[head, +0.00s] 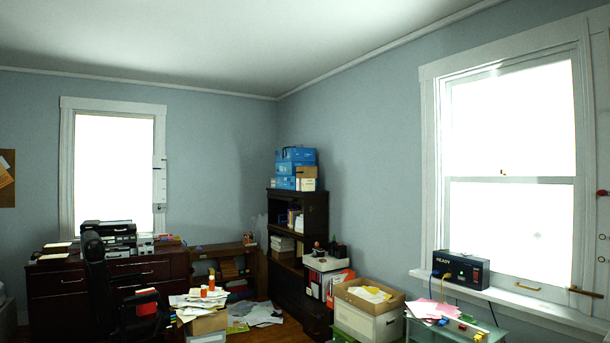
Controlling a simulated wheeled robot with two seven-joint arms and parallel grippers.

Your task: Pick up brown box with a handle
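Neither of my grippers shows in the head view.
A dark desk (60,290) and a black chair (100,280) stand at the left. A dark bookcase (312,215) fills the corner. A glass table (480,330) with papers stands at the lower right. Loose papers (258,314) litter the floor.

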